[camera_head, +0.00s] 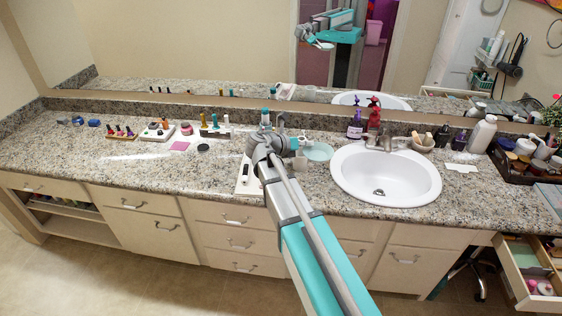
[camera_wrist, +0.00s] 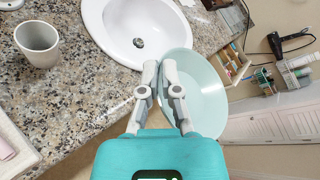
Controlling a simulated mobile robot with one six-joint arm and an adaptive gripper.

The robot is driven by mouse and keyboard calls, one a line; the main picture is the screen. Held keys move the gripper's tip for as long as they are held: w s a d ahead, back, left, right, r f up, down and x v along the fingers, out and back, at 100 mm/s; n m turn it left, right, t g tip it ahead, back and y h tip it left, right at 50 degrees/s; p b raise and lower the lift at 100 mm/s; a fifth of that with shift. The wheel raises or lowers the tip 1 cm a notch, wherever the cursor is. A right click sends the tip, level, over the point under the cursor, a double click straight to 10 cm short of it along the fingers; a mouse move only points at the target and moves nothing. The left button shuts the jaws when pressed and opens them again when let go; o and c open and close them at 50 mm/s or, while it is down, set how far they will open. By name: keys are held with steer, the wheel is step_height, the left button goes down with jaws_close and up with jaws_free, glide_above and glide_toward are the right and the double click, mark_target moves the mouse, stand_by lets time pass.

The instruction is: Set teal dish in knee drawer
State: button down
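The teal dish (camera_head: 318,152) is a pale round dish that shows just left of the sink in the head view. In the wrist view the dish (camera_wrist: 205,100) fills the space right of the fingertips, overlapping the counter edge and the sink rim. My gripper (camera_wrist: 160,68) has its fingers close together at the dish's near rim, apparently pinching it. In the head view my gripper (camera_head: 284,150) is over the counter, partly hidden by my arm. The knee drawer (camera_head: 528,282) is open at the lower right, with a green piece and pink and white items inside.
A grey cup (camera_wrist: 38,42) stands on the counter near my gripper. The white sink (camera_head: 387,175) lies to the right, with a faucet and bottles behind it. A dark tray of toiletries (camera_head: 520,165) stands farther right. The counter front beside the sink is mostly clear.

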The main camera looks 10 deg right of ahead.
steer(key=s+a+f+n+t+b, duration=0.1)
steer(key=a+f+b, duration=0.2)
steer(key=f+b, duration=0.3)
steer(key=s+a+f+n+t+y+b, duration=0.1)
steer(key=s+a+f+t+b, duration=0.1)
steer(key=a+f+b, duration=0.2)
step_height(320, 180, down, 2)
steer(key=shift+f+n+b, duration=0.15)
steer(key=shift+n+b, duration=0.15)
steer(key=shift+b, duration=0.8)
steer(key=w+f+b, duration=0.3)
steer(key=w, duration=0.1)
steer(key=w+d+f+b, duration=0.1)
steer(key=w+f+b, duration=0.2)
steer(key=w, duration=0.1)
steer(key=w+d+f+b, duration=0.1)
steer(key=w+f+b, duration=0.2)
steer(key=w, duration=0.2)
steer(key=shift+d, duration=0.25)
